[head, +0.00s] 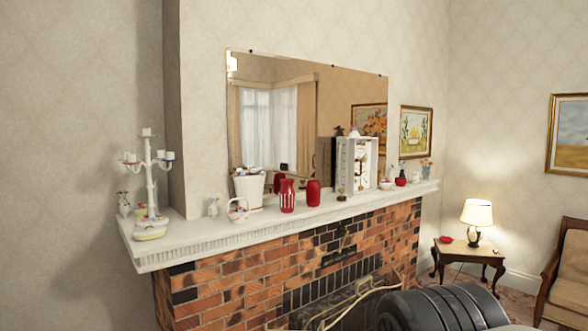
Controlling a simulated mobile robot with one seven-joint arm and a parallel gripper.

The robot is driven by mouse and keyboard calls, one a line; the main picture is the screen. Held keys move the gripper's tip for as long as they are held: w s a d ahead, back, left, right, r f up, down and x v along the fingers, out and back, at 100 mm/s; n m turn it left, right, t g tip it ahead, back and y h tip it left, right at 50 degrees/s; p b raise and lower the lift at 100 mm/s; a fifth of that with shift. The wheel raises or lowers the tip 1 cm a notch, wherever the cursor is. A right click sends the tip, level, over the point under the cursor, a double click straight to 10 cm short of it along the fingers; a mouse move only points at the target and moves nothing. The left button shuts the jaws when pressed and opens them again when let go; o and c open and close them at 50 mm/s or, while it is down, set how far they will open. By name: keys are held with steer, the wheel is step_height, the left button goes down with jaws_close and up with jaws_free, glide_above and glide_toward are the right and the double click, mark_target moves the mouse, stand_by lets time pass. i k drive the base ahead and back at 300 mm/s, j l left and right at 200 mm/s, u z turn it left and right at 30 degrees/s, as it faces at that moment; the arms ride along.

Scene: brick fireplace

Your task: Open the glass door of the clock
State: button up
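The clock (346,165) is a white, box-shaped case standing upright on the mantel shelf, in front of the mirror. Its front is turned to the right of the picture, and small details show inside a pale frame. The glass door itself is too small and faint to make out, so I cannot tell whether it is shut or ajar. My gripper is not in view. Dark, rounded parts of my own body show at the bottom edge, well below and in front of the clock.
The white mantel shelf (190,236) tops a brick fireplace (230,285). A red vase (313,192), a striped red jar (287,196) and a small figurine (341,193) stand left of the clock. A small red pot (400,181) stands right. A lamp (477,215) is farther right.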

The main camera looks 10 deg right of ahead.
mark_target(352, 160)
steer(key=z, duration=0.65)
steer(key=i+l, duration=0.1)
steer(key=i, duration=0.4)
steer(key=i+l+z, duration=0.1)
steer(key=i, duration=0.45)
